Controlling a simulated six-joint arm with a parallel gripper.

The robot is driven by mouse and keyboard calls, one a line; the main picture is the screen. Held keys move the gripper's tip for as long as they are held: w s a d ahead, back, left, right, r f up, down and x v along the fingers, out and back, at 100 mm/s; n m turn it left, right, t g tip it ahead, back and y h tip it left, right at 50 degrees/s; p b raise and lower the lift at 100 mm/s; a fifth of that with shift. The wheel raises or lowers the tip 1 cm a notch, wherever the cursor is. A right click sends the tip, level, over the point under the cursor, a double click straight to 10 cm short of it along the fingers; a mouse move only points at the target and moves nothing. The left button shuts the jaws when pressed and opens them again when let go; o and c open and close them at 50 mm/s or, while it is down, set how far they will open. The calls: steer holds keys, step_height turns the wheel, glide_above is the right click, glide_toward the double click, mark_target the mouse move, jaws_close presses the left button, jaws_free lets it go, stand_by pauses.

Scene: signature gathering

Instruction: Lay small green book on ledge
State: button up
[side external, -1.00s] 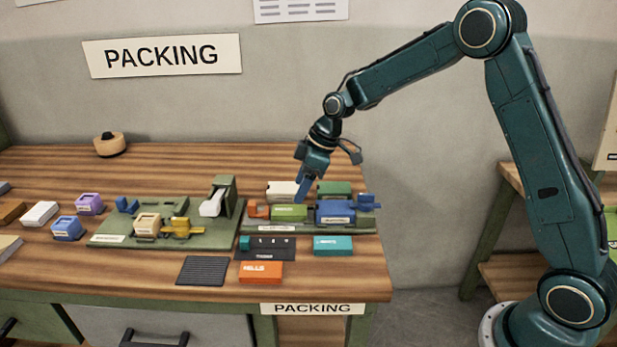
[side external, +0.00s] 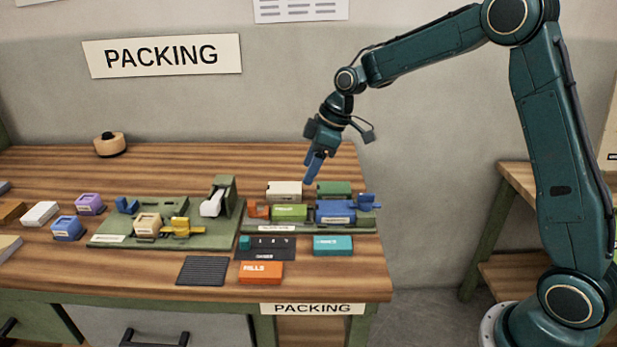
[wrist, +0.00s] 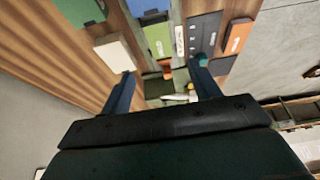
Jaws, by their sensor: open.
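A light green book (side external: 289,212) lies on the grey-green board (side external: 300,229), between an orange part (side external: 259,210) and a blue block (side external: 335,211). It also shows in the wrist view (wrist: 158,40). A darker green block (side external: 334,188) lies behind the board; I cannot tell which green item is the small book. No part is clearly recognisable as the ledge. My gripper (side external: 313,180) is open and empty above the back of the board. In the wrist view its two blue fingers (wrist: 162,80) are spread apart, with nothing held between them.
A cream block (side external: 284,190) lies beside the darker green block. In front are a dark labelled strip (side external: 265,248), a teal book (side external: 332,245), an orange book (side external: 261,272) and a ribbed black pad (side external: 202,271). A green fixture board (side external: 110,238) stands left.

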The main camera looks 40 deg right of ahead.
steer(key=s+a+r+m+t+h, duration=0.1)
steer(key=s+r+m, duration=0.1)
steer(key=s+r, duration=0.45)
steer(key=s+r+m+h, duration=0.15)
steer(key=s+r, duration=0.25)
steer(key=s, duration=0.5)
steer(key=s+m+t, duration=0.1)
steer(key=s+m, duration=0.4)
steer(key=s, duration=1.3)
steer(key=shift+d+f+h, duration=0.3)
steer(key=shift+d+h, duration=0.05)
steer(key=shift+d, duration=0.05)
